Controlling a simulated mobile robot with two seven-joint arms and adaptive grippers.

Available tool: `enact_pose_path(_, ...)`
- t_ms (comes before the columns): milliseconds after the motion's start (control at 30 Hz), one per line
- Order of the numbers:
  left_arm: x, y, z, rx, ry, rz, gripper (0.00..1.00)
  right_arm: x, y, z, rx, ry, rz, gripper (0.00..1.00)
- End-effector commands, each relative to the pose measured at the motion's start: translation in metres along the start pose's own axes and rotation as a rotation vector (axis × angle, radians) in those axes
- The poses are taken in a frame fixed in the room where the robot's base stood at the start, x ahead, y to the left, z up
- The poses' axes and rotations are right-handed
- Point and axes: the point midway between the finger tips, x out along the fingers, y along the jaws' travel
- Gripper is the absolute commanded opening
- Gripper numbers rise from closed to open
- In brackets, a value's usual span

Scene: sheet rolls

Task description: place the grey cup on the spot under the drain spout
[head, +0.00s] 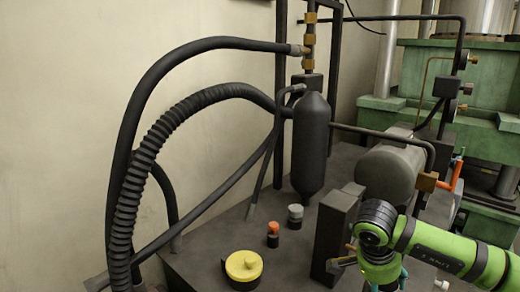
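No clear grey cup shows in the head view. A small dark stub with a grey top (295,214) stands on the dark machine top (215,258); I cannot tell whether it is the cup. A brass fitting (341,263) sits low by a dark upright block (334,232); I cannot tell whether it is the drain spout. No marked spot can be made out. My green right arm comes in from the right, its dark joint in front of the block. Its gripper is not visible; the arm runs down to the bottom edge. My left arm and gripper are out of view.
An orange-topped stub (273,234) and a yellow-topped round cap (243,266) stand near the front. Black hoses (128,195) arch at the left. A dark upright tank (311,145) and a lying cylinder (391,172) stand behind. Green machinery (420,75) fills the back right.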

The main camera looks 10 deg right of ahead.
Motion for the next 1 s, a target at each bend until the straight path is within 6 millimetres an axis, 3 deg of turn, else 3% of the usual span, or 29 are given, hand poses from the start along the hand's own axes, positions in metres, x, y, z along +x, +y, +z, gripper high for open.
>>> enact_pose_path(200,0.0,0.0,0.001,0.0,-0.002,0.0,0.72,-0.031,0.006,0.086,-0.669,-0.001,-0.257,0.27)
enact_pose_path(400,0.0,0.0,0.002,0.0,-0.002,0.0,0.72,-0.051,0.029,0.141,-1.08,0.01,-0.414,0.27)
enact_pose_path(600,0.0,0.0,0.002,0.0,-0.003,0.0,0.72,-0.058,0.041,0.161,-1.23,0.015,-0.474,0.27)
enact_pose_path(1000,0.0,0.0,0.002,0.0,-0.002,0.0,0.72,-0.059,0.042,0.161,-1.235,0.013,-0.475,0.27)
